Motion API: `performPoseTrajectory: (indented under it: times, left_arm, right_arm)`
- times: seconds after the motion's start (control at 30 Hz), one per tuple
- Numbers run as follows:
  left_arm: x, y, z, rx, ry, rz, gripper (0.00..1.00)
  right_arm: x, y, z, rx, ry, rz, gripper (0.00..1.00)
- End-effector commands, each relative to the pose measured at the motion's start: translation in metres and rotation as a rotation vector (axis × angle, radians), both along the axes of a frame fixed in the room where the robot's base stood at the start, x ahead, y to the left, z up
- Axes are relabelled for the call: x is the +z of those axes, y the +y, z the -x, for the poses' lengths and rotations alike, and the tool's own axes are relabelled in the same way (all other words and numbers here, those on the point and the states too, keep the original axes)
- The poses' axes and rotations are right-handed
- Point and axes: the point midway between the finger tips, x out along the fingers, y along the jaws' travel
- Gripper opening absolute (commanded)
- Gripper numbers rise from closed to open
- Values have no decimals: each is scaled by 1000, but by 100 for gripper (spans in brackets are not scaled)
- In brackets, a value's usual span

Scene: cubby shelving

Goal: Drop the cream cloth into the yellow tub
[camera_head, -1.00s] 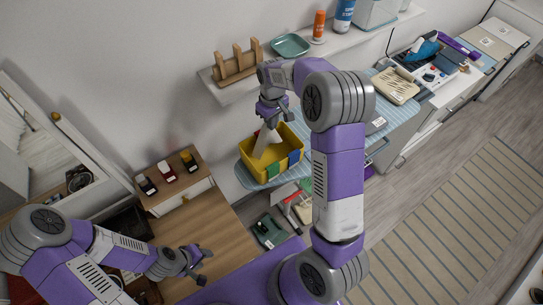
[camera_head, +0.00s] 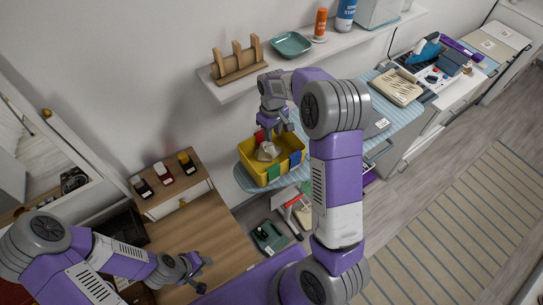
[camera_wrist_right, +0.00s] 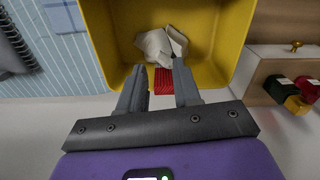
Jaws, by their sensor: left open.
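The cream cloth (camera_head: 268,151) lies crumpled inside the yellow tub (camera_head: 262,176). In the right wrist view the cloth (camera_wrist_right: 162,45) rests in the tub (camera_wrist_right: 213,75), beyond my fingertips and apart from them. My right gripper (camera_head: 273,132) is above the tub's back edge. In the right wrist view its two fingers (camera_wrist_right: 158,78) are spread with no cloth between them. My left gripper (camera_head: 206,275) is open and empty over the wooden desk at the lower left.
The tub stands on a blue striped board (camera_head: 246,181). A wall shelf (camera_head: 330,45) above it holds a teal dish (camera_head: 291,44), a wooden rack (camera_head: 238,64) and bottles. Several small bottles (camera_head: 164,173) stand on a wooden unit left of the tub.

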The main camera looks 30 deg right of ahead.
Motion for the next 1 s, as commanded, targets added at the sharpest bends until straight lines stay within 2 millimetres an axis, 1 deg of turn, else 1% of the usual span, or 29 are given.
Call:
performPoseTrajectory:
  times: [0.13, 0.17, 0.33, 0.37, 0.53, 0.57, 0.7, 0.8, 1.0]
  left_arm:
    - [0, 0, 0, 0, 0, 0, 43]
    - [0, 0, 0, 0, 0, 0, 43]
    - [0, 0, 0, 0, 0, 0, 43]
    - [0, 0, 0, 0, 0, 0, 43]
    - [0, 0, 0, 0, 0, 0, 43]
    - [0, 0, 0, 0, 0, 0, 43]
    - [0, 0, 0, 0, 0, 0, 43]
    - [0, 0, 0, 0, 0, 0, 43]
    - [0, 0, 0, 0, 0, 0, 43]
  right_arm:
    - [0, 0, 0, 0, 0, 0, 32]
    - [0, 0, 0, 0, 0, 0, 35]
    - [0, 0, 0, 0, 0, 0, 61]
    - [0, 0, 0, 0, 0, 0, 64]
    - [0, 0, 0, 0, 0, 0, 64]
    - [0, 0, 0, 0, 0, 0, 66]
    - [0, 0, 0, 0, 0, 0, 87]
    - [0, 0, 0, 0, 0, 0, 100]
    - [0, 0, 0, 0, 0, 0, 100]
